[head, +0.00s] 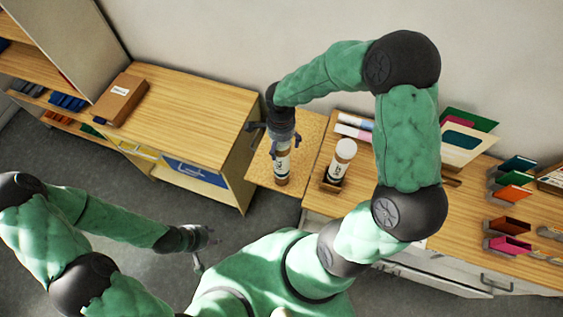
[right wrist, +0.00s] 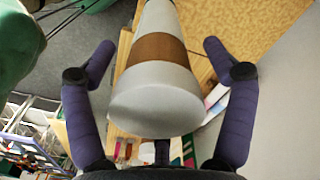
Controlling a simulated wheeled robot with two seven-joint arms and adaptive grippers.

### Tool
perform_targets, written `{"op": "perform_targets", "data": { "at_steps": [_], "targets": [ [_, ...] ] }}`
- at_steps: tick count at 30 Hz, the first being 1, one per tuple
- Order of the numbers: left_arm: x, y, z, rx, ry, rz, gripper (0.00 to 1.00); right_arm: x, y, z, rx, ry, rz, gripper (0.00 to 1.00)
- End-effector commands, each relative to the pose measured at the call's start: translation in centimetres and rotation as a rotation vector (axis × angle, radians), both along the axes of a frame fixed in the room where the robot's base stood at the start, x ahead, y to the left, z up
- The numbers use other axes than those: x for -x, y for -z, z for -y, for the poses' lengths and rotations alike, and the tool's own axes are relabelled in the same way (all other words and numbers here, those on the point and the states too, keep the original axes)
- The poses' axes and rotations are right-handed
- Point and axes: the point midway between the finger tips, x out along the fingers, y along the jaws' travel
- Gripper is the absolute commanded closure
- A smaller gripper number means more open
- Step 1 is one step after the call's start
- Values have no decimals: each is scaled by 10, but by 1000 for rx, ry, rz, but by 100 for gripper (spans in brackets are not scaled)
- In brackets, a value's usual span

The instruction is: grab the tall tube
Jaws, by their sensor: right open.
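A white tube with dark printing and a brown band (head: 282,164) stands on a cork-topped surface, below my right gripper (head: 284,143). In the right wrist view the tube (right wrist: 158,80) shows its pale rounded end close up, between the two spread purple fingers of my right gripper (right wrist: 160,75). The fingers are open, with a gap on each side of the tube. I cannot tell which tube is taller. My left gripper (head: 206,247) is low over the floor, empty, its fingers apart.
A wooden cabinet (head: 190,105) with a brown box (head: 119,99) is left of the cork surface (head: 265,181). A wall stands behind.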

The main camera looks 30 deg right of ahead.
Motion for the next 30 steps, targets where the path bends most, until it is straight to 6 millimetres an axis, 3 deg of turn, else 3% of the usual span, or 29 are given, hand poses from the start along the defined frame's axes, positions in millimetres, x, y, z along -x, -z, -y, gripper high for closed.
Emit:
{"op": "perform_targets", "data": {
  "at_steps": [5, 12, 14, 25, 30],
  "targets": [
    [0, 0, 0, 0, 0, 0, 60, 0, 0, 0, 0, 0, 1, 18],
    [0, 0, 0, 0, 0, 0, 60, 0, 0, 0, 0, 0, 0, 86],
    [0, 0, 0, 0, 0, 0, 60, 0, 0, 0, 0, 0, 0, 100],
    [0, 0, 0, 0, 0, 0, 60, 0, -1, 0, 0, 0, 1, 100],
    [0, 1, 0, 0, 0, 0, 60, -1, -11, 1, 1, 1, 3, 100]
  ]
}}
